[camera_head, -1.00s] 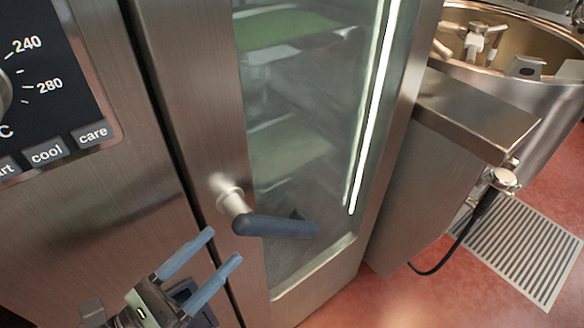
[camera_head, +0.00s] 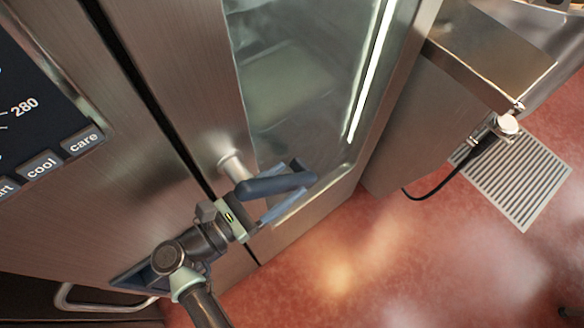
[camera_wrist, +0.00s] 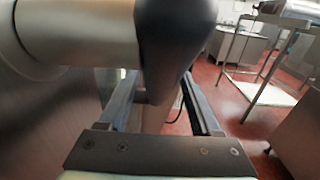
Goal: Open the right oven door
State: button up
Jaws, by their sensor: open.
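The right oven door (camera_head: 182,50) is a steel frame with a tall glass pane, and it looks closed. Its dark blue lever handle (camera_head: 262,186) sticks out to the right from a steel stem (camera_head: 230,165). My gripper (camera_head: 290,190) is open at the handle, its blue fingers partly hidden behind the lever. In the wrist view the dark rounded handle end (camera_wrist: 176,40) and the steel stem (camera_wrist: 80,33) fill the top, close to my open fingers (camera_wrist: 160,88). I cannot tell whether the fingers touch the handle.
The control panel (camera_head: 40,110) is at the left. A steel cabinet (camera_head: 420,125) with a tap and black hose stands right of the door. A floor grate (camera_head: 518,175) lies beyond it. The red floor (camera_head: 380,260) in front is clear.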

jog(key=shift+x, duration=1.3)
jog(key=shift+a, duration=0.1)
grip_shut()
dwell(0.4)
